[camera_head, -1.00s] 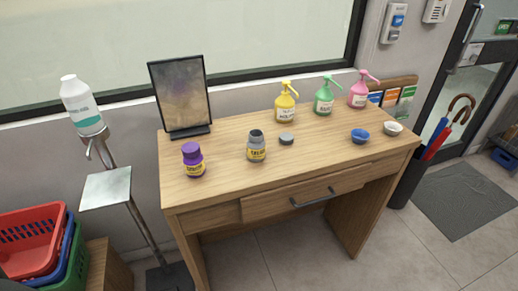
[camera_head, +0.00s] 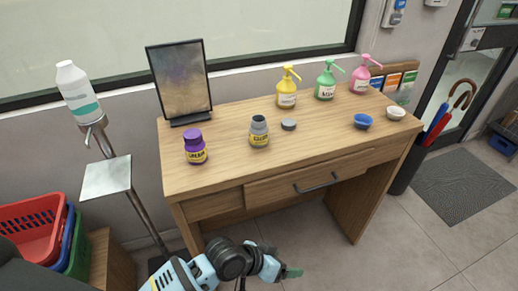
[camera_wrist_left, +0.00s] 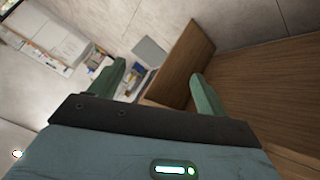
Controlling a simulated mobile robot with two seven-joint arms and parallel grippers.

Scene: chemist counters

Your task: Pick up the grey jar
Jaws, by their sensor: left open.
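My left gripper (camera_head: 291,272) is low in front of the desk, below the desk top and well away from the jar. In the left wrist view its two green fingers (camera_wrist_left: 160,85) are spread apart with nothing between them. The jar does not show in the left wrist view. My right gripper is not in view.
A purple jar (camera_head: 194,147) stands left of the grey jar. A dark-framed panel (camera_head: 180,80) is behind. Yellow (camera_head: 287,88), green (camera_head: 326,82) and pink (camera_head: 361,76) pump bottles stand at the back.

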